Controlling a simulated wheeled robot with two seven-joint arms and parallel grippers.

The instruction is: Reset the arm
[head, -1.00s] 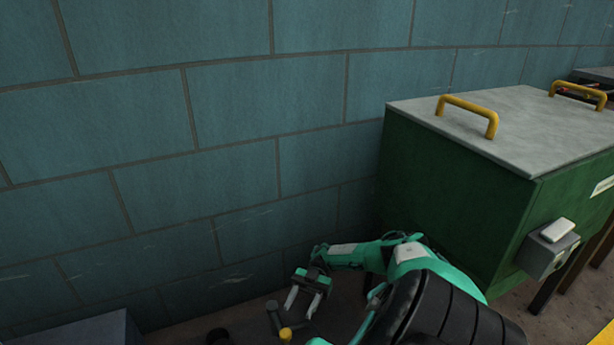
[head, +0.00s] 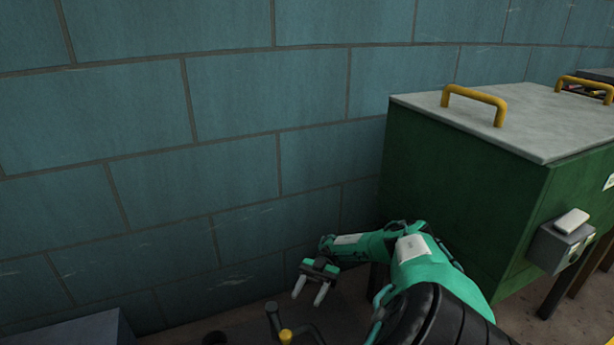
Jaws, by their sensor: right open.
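My right arm comes up from the bottom of the head view, and its right gripper (head: 309,292) hangs low in front of the blue wall. Its two pale fingers are spread apart with nothing between them. A dark handle-like part with a yellow knob (head: 286,336) stands just below and to the left of the fingers. The fingers look clear of the knob, though the depth gap is hard to judge. The lower part of that piece is cut off by the frame. My left gripper is not in the picture.
A green cabinet (head: 455,205) with a grey lid (head: 520,118) and yellow handles (head: 476,100) stands close on the right of my arm. A grey switch box (head: 562,245) sticks out of its front. A blue-tiled wall (head: 200,150) closes the back. A grey block (head: 75,330) sits at lower left.

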